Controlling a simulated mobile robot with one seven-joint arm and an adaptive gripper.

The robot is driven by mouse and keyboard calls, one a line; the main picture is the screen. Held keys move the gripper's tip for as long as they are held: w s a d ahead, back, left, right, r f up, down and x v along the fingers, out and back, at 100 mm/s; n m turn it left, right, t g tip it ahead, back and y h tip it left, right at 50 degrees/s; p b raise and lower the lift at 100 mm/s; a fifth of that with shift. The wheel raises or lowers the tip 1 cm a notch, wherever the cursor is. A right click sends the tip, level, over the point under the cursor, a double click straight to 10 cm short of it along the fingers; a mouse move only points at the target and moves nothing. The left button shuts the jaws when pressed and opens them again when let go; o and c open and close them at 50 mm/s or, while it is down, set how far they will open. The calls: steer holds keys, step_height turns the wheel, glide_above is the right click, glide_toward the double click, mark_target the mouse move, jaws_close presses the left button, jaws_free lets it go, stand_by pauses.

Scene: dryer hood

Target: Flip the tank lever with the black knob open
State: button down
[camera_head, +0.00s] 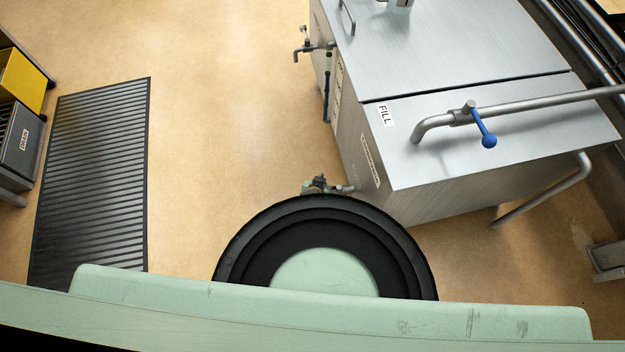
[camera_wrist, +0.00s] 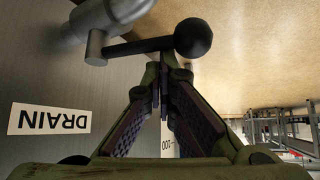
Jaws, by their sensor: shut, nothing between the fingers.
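The black knob (camera_wrist: 193,38) is a round ball on the end of a dark lever (camera_wrist: 140,46). The lever runs left to a grey metal valve pipe (camera_wrist: 97,42) on the tank side, lying nearly level in the wrist view. My gripper (camera_wrist: 161,80) is shut and empty, its tips just below the lever near the knob. I cannot tell whether they touch it. In the head view the steel tank (camera_head: 440,110) stands at the right. The black knob cannot be made out there, behind my black round arm part.
A "DRAIN" label (camera_wrist: 48,118) is on the tank wall beside the valve. A blue-knobbed lever (camera_head: 485,132) sits on the pipe above the tank, near the "FILL" label (camera_head: 385,114). A black mat (camera_head: 92,180) lies left; open floor lies between.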

steer(key=shift+s+d, duration=0.1)
steer(key=shift+s, duration=0.3)
steer(key=shift+s+f, duration=0.1)
steer(key=shift+s, duration=0.05)
stand_by(0.4)
